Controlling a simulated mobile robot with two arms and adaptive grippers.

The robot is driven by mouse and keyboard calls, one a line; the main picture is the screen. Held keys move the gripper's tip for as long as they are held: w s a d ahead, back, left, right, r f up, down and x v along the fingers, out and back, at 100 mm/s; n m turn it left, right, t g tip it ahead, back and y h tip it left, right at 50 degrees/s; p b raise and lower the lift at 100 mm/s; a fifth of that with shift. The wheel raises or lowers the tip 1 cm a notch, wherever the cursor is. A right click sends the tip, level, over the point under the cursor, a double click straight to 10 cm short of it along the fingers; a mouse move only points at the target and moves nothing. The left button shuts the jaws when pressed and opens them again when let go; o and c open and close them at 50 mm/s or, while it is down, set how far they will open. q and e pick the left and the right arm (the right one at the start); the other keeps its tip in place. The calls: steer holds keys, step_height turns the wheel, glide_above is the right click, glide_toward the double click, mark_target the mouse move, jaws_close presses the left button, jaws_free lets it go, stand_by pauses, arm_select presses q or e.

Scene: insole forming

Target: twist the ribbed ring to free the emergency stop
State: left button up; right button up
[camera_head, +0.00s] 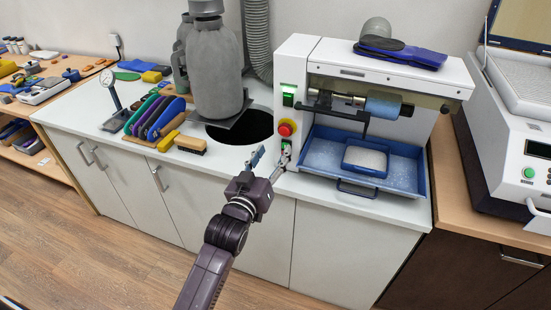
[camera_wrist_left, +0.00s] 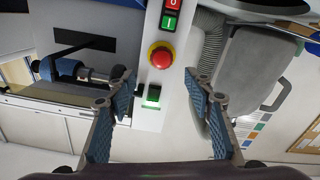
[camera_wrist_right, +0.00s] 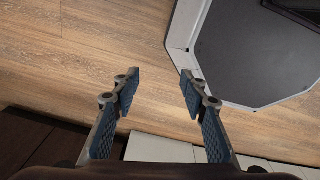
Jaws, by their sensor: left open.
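The red emergency stop (camera_head: 286,128) sits on a yellow collar on the front panel of the white machine. In the left wrist view the emergency stop (camera_wrist_left: 161,55) lies ahead of the fingertips, centred between them. I cannot make out ribs on its ring. My left gripper (camera_head: 270,158) is open and empty, in front of and below the emergency stop, apart from it. Its blue-padded fingers (camera_wrist_left: 161,92) frame the panel in its wrist view. My right gripper (camera_wrist_right: 160,90) is open and empty over the wooden floor, and is outside the head view.
A green switch (camera_head: 288,96) sits above the stop, and a red-green switch (camera_head: 286,147) below it. A blue tray (camera_head: 405,173) lies under the roller. Left are a round counter hole (camera_head: 245,129), a grey canister (camera_head: 213,75) and a brush (camera_head: 190,145).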

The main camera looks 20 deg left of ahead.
mark_target(284, 133)
arm_select(q)
steer(key=w+b, duration=0.1)
steer(key=w, duration=0.3)
steer(key=w+b, duration=0.1)
steer(key=w, duration=0.2)
steer(key=shift+w+f+b, duration=0.2)
steer(key=shift+w+b, duration=0.2)
steer(key=shift+w, duration=0.95)
arm_select(e)
steer(key=shift+a+f, duration=0.35)
steer(key=shift+f, duration=0.5)
steer(key=shift+a+f, duration=0.35)
steer(key=shift+f, duration=0.5)
arm_select(q)
steer(key=shift+c, duration=0.7)
